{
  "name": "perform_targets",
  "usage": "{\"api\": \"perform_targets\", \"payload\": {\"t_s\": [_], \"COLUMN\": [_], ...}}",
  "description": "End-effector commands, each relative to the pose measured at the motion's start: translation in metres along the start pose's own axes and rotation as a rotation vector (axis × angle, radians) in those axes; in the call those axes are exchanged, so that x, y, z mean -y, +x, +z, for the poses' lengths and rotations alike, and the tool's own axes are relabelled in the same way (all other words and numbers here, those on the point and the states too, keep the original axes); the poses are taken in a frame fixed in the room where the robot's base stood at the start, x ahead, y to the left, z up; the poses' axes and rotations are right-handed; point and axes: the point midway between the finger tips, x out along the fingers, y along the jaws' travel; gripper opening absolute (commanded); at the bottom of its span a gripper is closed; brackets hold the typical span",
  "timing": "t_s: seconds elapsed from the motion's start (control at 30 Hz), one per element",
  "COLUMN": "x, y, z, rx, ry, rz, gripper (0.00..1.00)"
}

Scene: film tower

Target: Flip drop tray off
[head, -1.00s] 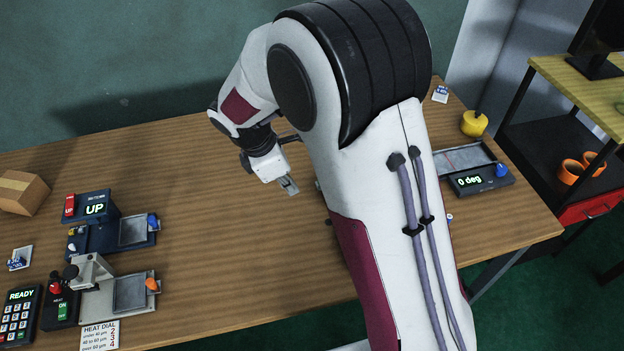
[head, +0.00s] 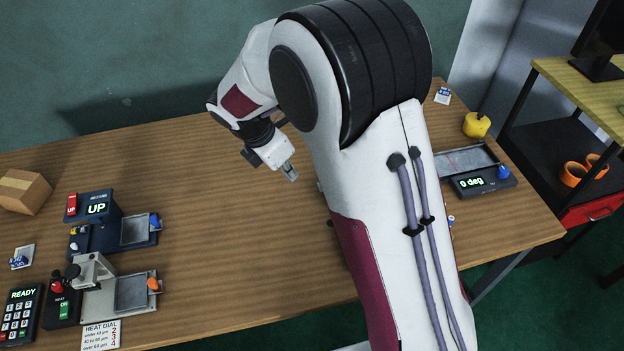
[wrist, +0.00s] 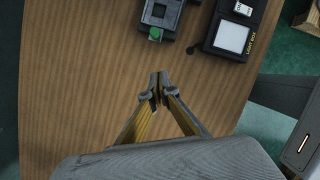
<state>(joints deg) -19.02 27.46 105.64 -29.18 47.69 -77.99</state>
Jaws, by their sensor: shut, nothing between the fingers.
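My gripper (head: 290,174) is shut and empty, held over the middle of the table; in the wrist view its fingertips (wrist: 159,75) meet above bare wood. No label reading drop tray is legible, so I cannot tell which unit it is. At left in the head view, a dark blue unit (head: 93,238) has a red switch (head: 71,205), a display reading UP (head: 97,208) and a small tray with a blue knob (head: 155,221). In the wrist view, a grey unit with a green knob (wrist: 155,33) lies just beyond the fingertips, apart from them.
A light box (wrist: 232,38) with a white switch stands right of the grey unit. At left are a grey press-like unit (head: 95,270), a heat switch box (head: 62,308), a keypad (head: 20,315) and a cardboard box (head: 24,191). My arm hides the table's centre right.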

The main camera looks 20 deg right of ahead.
Motion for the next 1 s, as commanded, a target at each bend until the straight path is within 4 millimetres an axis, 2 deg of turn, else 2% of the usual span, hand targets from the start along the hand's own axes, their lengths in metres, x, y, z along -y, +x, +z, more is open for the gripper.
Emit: {"api": "perform_targets", "payload": {"t_s": [0.17,0.37,1.0], "x": [0.0,0.001,0.001], "y": [0.004,0.019,0.101], "z": [0.0,0.0,0.0], "rx": [0.0,0.0,-0.001], "ry": [0.001,0.001,0.001], "rz": [-0.001,-0.003,-0.003], "gripper": [0.0,0.0,0.0]}}
